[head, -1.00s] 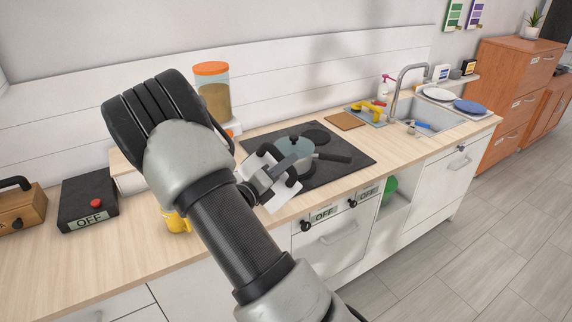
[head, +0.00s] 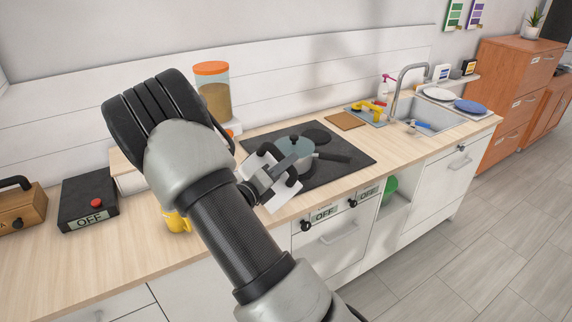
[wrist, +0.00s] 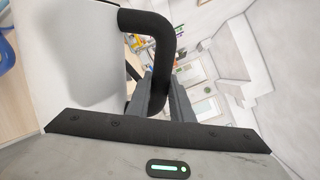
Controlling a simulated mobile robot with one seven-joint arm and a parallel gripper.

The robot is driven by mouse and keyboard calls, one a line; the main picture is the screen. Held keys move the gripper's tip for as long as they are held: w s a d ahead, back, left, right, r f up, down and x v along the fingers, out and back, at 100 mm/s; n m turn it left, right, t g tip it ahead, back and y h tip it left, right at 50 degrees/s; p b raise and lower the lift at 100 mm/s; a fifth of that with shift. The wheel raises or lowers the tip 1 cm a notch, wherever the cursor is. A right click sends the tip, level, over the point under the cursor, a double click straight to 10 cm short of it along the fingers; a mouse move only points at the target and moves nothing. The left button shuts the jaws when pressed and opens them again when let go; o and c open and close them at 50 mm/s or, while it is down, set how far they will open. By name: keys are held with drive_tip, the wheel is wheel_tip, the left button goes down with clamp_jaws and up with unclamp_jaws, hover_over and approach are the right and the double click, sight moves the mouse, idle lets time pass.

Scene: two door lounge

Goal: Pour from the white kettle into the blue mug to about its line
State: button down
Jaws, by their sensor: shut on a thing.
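My gripper (head: 272,180) is shut on the black handle (wrist: 162,45) of the white kettle. In the wrist view, the kettle's smooth white body (wrist: 75,65) fills the left side, beside the handle. In the head view, my arm covers much of the gripper, and the kettle cannot be made out clearly there. The spout and the water inside are hidden. A blue thing (wrist: 7,52) shows at the left edge of the wrist view; I cannot tell whether it is the blue mug. No blue mug or line is clear in the head view.
A lidded pot (head: 296,150) stands on the black hob (head: 345,172) near my gripper. The counter (head: 120,262) has free room at the front left.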

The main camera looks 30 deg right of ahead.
drive_tip(key=shift+w+a+r+n+p, duration=0.1)
drive_tip(key=shift+w+r+n+p, duration=0.2)
drive_tip(key=shift+r+p, duration=0.35)
drive_tip(key=shift+w+a+r+n+p, duration=0.1)
drive_tip(key=shift+w+r+n+p, duration=0.2)
drive_tip(key=shift+p, duration=0.5)
idle(1.6)
idle(0.5)
